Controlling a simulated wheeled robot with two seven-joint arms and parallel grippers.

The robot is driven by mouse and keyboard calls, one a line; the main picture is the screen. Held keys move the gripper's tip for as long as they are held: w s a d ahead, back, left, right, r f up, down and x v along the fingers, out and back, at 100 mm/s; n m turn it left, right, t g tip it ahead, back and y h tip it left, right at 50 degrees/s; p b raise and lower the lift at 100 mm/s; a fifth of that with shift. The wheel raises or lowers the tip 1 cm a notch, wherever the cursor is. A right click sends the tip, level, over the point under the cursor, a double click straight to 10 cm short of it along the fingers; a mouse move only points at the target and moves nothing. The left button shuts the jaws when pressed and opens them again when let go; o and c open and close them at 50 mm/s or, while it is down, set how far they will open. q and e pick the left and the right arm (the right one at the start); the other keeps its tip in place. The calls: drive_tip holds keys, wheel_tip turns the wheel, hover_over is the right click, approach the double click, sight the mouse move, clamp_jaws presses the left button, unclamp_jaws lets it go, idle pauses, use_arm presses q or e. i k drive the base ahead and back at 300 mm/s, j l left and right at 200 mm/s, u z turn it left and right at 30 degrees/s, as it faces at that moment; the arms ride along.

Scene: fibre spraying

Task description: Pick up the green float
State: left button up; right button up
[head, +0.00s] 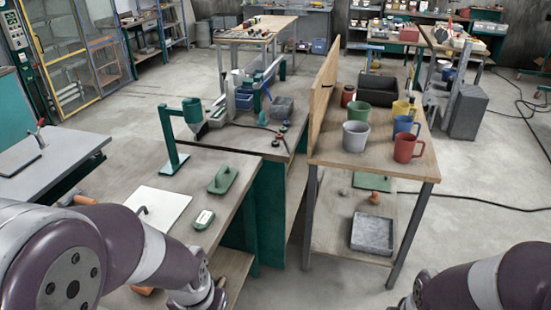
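The green float (223,180) lies on the wooden workbench (232,160) left of centre, with its handle on top. It looks unobstructed and nothing touches it. My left arm comes in from the left and bends down over the bench's near left part. Its wrist is at the lower edge of the picture, nearer to me than the float, and its gripper fingers do not show. My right arm is at the lower right corner, away from the bench, and its gripper is out of the picture.
A small green-and-white device (204,219) lies just in front of the float. A white sheet (158,205) is to its left, and a green stand (174,140) rises behind it. A wooden panel (323,90) borders the right table, which holds several mugs and buckets.

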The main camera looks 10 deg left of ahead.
sight(226, 174)
drive_tip(key=i+l, duration=0.1)
drive_tip(key=i, duration=0.35)
drive_tip(key=i+l+u, duration=0.1)
drive_tip(key=i, duration=0.35)
drive_tip(key=i+l, duration=0.2)
drive_tip(key=i, duration=0.25)
drive_tip(key=i+u, duration=0.25)
drive_tip(key=u, duration=0.25)
drive_tip(key=i+l+u, duration=0.1)
drive_tip(key=u, duration=0.35)
drive_tip(key=i+l+u, duration=0.25)
drive_tip(key=u, duration=0.25)
drive_tip(key=i+l+u, duration=0.25)
drive_tip(key=u, duration=0.2)
drive_tip(key=i+l+u, duration=0.1)
drive_tip(key=l+u, duration=0.25)
drive_tip(key=u, duration=0.15)
drive_tip(key=i+l+u, duration=0.15)
drive_tip(key=l+u, duration=0.25)
drive_tip(key=i+l+u, duration=0.1)
drive_tip(key=l+u, duration=0.25)
